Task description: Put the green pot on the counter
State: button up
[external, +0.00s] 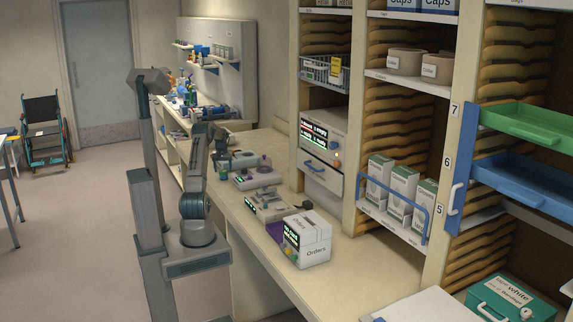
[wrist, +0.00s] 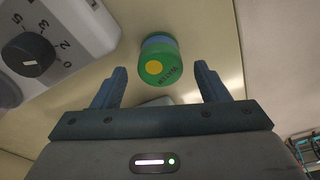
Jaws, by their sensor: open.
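The green pot (wrist: 158,62) shows in the wrist view as a short cylinder with a yellow dot and dark lettering on its end and a bluish band behind. It is over a beige surface that looks like the counter; I cannot tell whether it stands on it. My gripper (wrist: 160,74) is open, one finger on each side of the near part of the pot, with gaps visible. In the external view my gripper (external: 221,152) is low at the counter's (external: 350,270) left edge.
A grey device with a black dial (wrist: 28,54) is close left of the pot. In the external view, devices (external: 257,178) and a white Orders box (external: 307,240) stand on the counter right of my gripper. Shelves rise behind. The counter's front part is bare.

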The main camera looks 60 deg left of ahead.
aim_at(223, 172)
notch_tip(223, 172, up, 9)
jog(key=d+b, duration=0.1)
jog(key=w+d+r+m, duration=0.2)
jog(key=w+d+r, duration=0.1)
jog(key=d, duration=0.5)
jog(key=w+d+r+m, duration=0.1)
jog(key=w+d+r, duration=0.2)
jog(key=d, duration=0.6)
jog(key=w+d+r+m, duration=0.2)
jog(key=w+d+r, duration=0.1)
jog(key=d, duration=0.5)
jog(key=s+d+r+m+t, duration=0.15)
jog(key=s+d, duration=0.25)
jog(key=d, duration=0.7)
jog(key=s+d+r+m+t, duration=0.1)
jog(key=s+d+m, duration=0.2)
jog(key=d, duration=0.9)
jog(key=s+d+f+m+h, duration=0.1)
jog(key=s+d+f+m, duration=0.3)
jog(key=s+d, duration=0.6)
jog(key=shift+s+d+f+h, duration=0.35)
jog(key=shift+s+f, duration=0.4)
jog(key=shift+s, duration=0.15)
